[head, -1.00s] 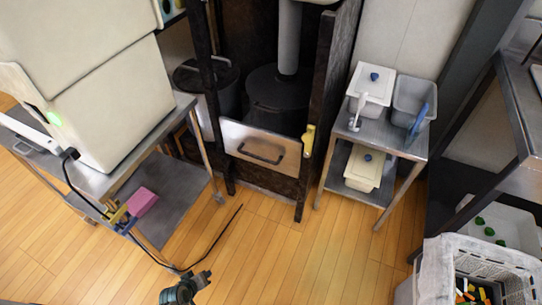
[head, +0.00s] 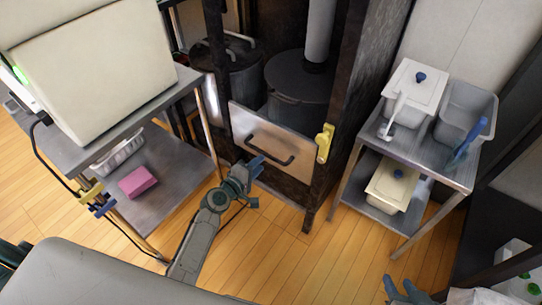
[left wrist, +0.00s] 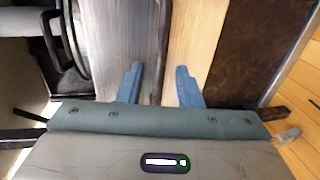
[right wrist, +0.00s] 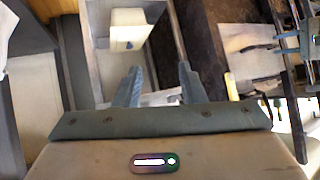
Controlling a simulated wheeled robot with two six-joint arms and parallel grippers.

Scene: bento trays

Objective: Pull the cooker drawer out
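The cooker drawer (head: 243,120) has a metal front with a dark bar handle (head: 272,152), below the pots in the dark cooker frame. My left gripper (head: 256,170) is at the handle's left part in the head view. In the left wrist view its fingers (left wrist: 158,85) are open, with the dark handle bar (left wrist: 162,35) running between them; contact cannot be told. My right gripper (head: 402,288) is low at the right in the head view, apart from the drawer. Its fingers (right wrist: 162,85) are open and empty in the right wrist view.
A yellow latch (head: 324,143) sits on the frame right of the drawer. A metal shelf cart (head: 425,163) with white containers stands to the right. Another shelf (head: 165,205) with a pink block (head: 138,182) stands to the left. The wooden floor (head: 285,250) in front is clear.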

